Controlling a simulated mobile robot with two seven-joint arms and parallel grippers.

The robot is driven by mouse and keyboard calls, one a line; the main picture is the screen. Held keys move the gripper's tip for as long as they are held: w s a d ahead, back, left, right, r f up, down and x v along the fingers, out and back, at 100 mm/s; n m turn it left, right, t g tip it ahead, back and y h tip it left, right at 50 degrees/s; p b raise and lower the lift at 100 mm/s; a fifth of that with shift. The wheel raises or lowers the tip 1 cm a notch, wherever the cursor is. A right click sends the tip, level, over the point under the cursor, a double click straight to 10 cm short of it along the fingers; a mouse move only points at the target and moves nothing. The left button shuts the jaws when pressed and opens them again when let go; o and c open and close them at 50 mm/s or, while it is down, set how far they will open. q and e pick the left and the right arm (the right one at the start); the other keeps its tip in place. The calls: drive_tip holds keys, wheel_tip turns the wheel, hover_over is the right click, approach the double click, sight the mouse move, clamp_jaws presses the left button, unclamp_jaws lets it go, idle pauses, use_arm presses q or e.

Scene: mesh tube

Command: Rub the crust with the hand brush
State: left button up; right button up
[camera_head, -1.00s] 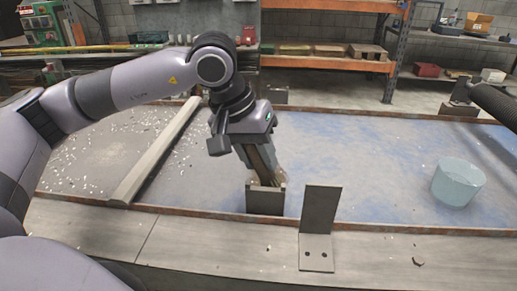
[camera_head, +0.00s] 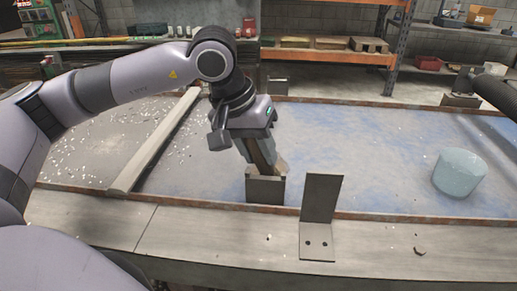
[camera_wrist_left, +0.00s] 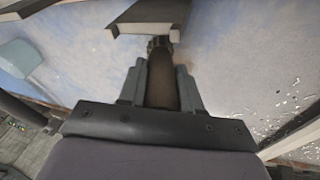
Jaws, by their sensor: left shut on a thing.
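My left gripper (camera_head: 258,152) is shut on the brown handle of the hand brush (camera_head: 264,160), just behind a grey bracket at the near edge of the bench. The brush is tilted, and its lower end is largely hidden by the bracket. In the left wrist view the brush handle (camera_wrist_left: 163,85) lies between the fingers (camera_wrist_left: 161,88), pointing at the bracket. A dark tube (camera_head: 496,98) enters at the right edge. I cannot make out a crust on its visible part. My right gripper is not in view.
The grey bracket (camera_head: 265,191) stands close to the brush; an L-shaped bracket (camera_head: 320,200) stands on the front ledge. A long bar (camera_head: 155,145) crosses the bench at left, among white flakes. The blue-stained middle is clear.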

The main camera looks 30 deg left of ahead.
use_arm(q)
drive_tip(key=shift+f+b, duration=0.45)
drive_tip(key=shift+w, duration=0.15)
